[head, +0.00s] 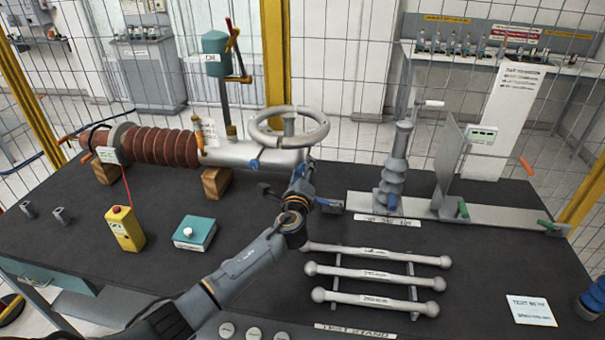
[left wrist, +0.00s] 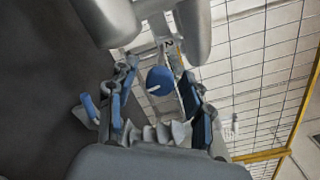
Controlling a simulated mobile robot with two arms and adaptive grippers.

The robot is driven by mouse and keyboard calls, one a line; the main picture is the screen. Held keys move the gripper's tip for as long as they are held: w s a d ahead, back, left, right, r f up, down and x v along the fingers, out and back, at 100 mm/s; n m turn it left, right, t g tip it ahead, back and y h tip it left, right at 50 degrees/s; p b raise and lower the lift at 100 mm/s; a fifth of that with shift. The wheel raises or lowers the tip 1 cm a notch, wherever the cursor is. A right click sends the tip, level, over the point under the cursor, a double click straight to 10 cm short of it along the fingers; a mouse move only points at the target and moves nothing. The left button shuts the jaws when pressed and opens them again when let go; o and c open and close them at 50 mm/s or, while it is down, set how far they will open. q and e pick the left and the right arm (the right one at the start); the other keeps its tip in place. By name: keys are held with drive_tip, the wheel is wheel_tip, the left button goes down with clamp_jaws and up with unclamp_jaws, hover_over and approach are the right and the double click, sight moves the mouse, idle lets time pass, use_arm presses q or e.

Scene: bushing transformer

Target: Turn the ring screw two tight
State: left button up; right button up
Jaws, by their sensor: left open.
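A blue rounded screw head (left wrist: 160,81) shows in the left wrist view, below a small mark that looks like a 2 on the grey metal. My left gripper (left wrist: 157,108) is open, with one finger on each side of the screw head in that picture. I cannot tell whether the fingers touch it. In the head view my left gripper (head: 303,178) is at the right end of the grey pipe body (head: 245,153), below the handwheel, and hides that end. A small blue part (head: 254,164) shows on the pipe further left. My right gripper is not in view.
The handwheel (head: 289,127) stands just above my left gripper. A grey insulator post (head: 394,165) on a plate stands to the right. Three grey rods (head: 377,275) lie in front right. A yellow button box (head: 126,229) and a teal box (head: 194,233) stand left.

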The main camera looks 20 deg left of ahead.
use_arm(q)
drive_tip(key=v, duration=1.2)
drive_tip(key=shift+a, duration=0.1)
